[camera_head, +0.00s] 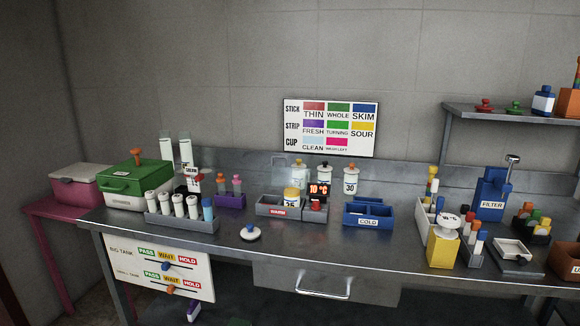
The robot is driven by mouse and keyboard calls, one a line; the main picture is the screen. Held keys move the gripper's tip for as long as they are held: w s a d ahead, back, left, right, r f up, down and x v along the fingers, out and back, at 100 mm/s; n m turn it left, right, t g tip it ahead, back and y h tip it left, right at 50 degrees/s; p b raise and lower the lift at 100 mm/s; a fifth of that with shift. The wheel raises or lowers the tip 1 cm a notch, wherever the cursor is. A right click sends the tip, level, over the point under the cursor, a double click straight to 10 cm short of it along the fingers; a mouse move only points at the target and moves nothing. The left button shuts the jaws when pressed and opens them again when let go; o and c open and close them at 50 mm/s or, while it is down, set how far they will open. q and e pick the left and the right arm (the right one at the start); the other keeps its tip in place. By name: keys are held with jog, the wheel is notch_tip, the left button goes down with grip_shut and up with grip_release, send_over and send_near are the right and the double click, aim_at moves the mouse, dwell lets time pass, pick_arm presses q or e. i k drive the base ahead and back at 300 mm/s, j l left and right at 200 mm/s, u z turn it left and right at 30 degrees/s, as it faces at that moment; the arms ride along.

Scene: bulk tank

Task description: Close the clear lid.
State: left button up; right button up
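A faint, see-through upright panel (279,172) stands behind the grey box labelled WARM (270,211) on the steel bench. It looks like a clear lid raised at the box's back edge, but its outline is too faint to be sure. A white jar with a yellow lid (291,197) stands in or just behind the box. A red temperature display reading 10 °C (319,189) is at the box's right end. Neither of my grippers shows in the head view.
White jars (351,181) stand behind the display. A blue box labelled COLD (367,222) is to the right, and a rack of white tubes (181,224) to the left. The bench front (310,255) is mostly clear.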

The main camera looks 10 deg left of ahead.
aim_at(310, 174)
jog(key=i+j, duration=0.25)
jog(key=j, duration=0.15)
jog(key=i+j+z, duration=0.15)
jog(key=j, duration=0.25)
jog(key=i+j+z, duration=0.2)
jog(key=i+j, duration=0.1)
jog(key=j, duration=0.1)
